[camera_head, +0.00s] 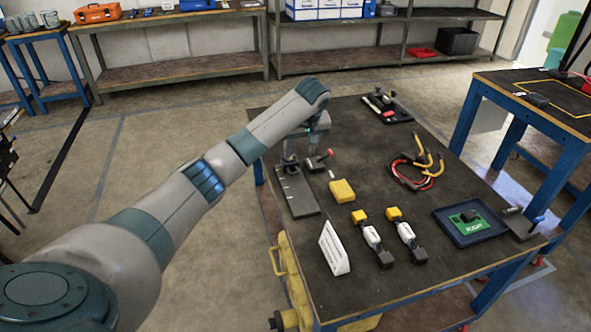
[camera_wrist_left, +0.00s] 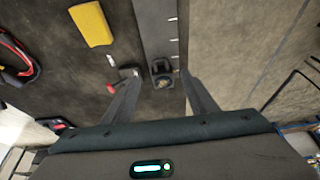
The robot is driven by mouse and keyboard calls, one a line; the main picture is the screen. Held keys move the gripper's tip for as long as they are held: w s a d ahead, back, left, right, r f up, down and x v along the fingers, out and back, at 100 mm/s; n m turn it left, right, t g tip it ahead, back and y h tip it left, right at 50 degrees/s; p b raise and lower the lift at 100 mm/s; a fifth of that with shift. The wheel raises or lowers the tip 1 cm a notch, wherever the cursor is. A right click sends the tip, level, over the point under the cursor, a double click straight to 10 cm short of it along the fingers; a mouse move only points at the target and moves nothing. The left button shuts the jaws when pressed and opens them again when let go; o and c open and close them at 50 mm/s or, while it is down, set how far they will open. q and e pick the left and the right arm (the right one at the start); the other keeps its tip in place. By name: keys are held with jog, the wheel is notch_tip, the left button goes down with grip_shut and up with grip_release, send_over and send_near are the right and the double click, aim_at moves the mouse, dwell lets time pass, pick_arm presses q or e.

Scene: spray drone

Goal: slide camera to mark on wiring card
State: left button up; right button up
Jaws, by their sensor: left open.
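The camera is a small dark block (camera_wrist_left: 161,78) on a grey rail (camera_wrist_left: 152,28) with white marks along one side. In the head view the camera (camera_head: 290,166) sits near the far end of the rail (camera_head: 299,198). My left gripper (camera_wrist_left: 161,82) is open, its two fingers on either side of the camera, with gaps visible. In the head view the left gripper (camera_head: 303,146) is above the rail's far end. The wiring card (camera_head: 334,250) stands as a white tent card near the table's left edge; its writing is too small to read. My right gripper is not in view.
A red-knobbed part (camera_head: 320,160) lies right beside the left gripper. A yellow block (camera_head: 342,190), two white-and-yellow connectors (camera_head: 371,237), red and yellow cables (camera_head: 415,170) and a blue tray (camera_head: 470,222) are on the dark table. The table middle is mostly clear.

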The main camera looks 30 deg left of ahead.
aim_at(291, 166)
pick_arm(q)
jog(key=x, duration=1.2)
jog(key=shift+w+a+f, duration=0.1)
jog(key=shift+f, duration=0.2)
grip_shut()
